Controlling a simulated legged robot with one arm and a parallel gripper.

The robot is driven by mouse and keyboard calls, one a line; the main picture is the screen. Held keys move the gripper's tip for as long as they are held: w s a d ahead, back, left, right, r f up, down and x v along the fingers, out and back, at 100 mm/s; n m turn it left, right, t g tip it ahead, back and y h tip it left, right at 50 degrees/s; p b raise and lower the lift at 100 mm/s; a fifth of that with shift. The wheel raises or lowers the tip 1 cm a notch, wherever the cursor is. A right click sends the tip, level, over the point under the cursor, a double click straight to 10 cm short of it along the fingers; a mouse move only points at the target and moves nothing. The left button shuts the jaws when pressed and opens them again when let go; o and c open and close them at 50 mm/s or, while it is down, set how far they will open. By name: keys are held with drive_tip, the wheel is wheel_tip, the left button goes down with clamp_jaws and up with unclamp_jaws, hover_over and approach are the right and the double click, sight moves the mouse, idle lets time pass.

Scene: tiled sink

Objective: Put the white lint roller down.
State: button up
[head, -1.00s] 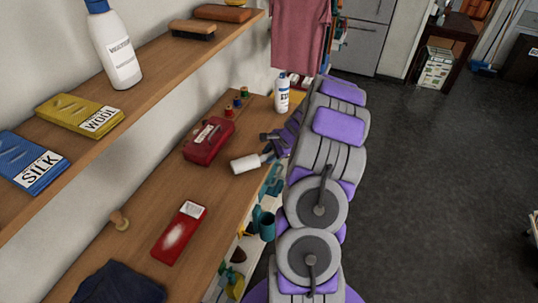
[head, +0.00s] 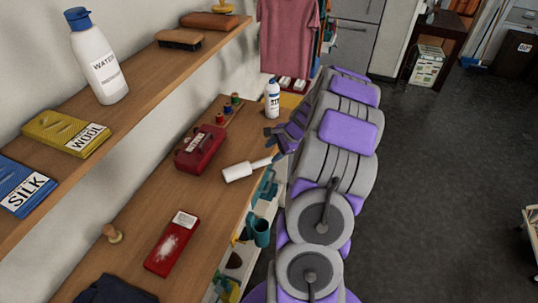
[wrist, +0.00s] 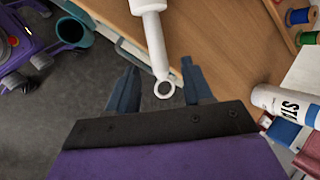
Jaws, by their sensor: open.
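The white lint roller (head: 239,172) lies on the wooden counter near its front edge, its handle pointing right toward my gripper (head: 274,147). In the wrist view the roller's handle (wrist: 158,50) runs down to a ring end that sits between the two fingertips of my gripper (wrist: 160,85). The fingers are spread apart, with a visible gap on the left side of the handle. The ring end is close to the right finger; I cannot tell whether they touch. The handle end reaches past the counter edge over the floor in the wrist view.
A red box (head: 201,149) lies behind the roller, with small thread spools (head: 227,108) beyond. A red packet (head: 171,243) lies nearer. Bare counter (head: 190,197) lies between packet and roller. A shelf (head: 130,100) overhangs the left.

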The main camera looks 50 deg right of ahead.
drive_tip(key=s+a+r+n+g, duration=0.15)
drive_tip(key=a+r+n, duration=0.3)
drive_tip(key=a, duration=0.55)
drive_tip(key=s+a+r+n+g+y, duration=0.1)
drive_tip(key=s+a+r+n, duration=0.3)
drive_tip(key=a, duration=0.6)
drive_tip(key=w+a+r+n+g, duration=0.1)
drive_tip(key=a+r+n+g, duration=0.15)
drive_tip(key=a+r, duration=0.55)
drive_tip(key=s+a+n+g+h, duration=0.1)
drive_tip(key=s+a+n, duration=0.4)
drive_tip(key=s, duration=0.6)
drive_tip(key=s+a+n+g+h, duration=0.1)
drive_tip(key=s+a+n, duration=0.4)
drive_tip(key=s, duration=0.6)
drive_tip(key=shift+a+r+n+h+p, duration=0.3)
drive_tip(key=shift+a+r+n+h, duration=0.1)
drive_tip(key=shift+a+h, duration=0.15)
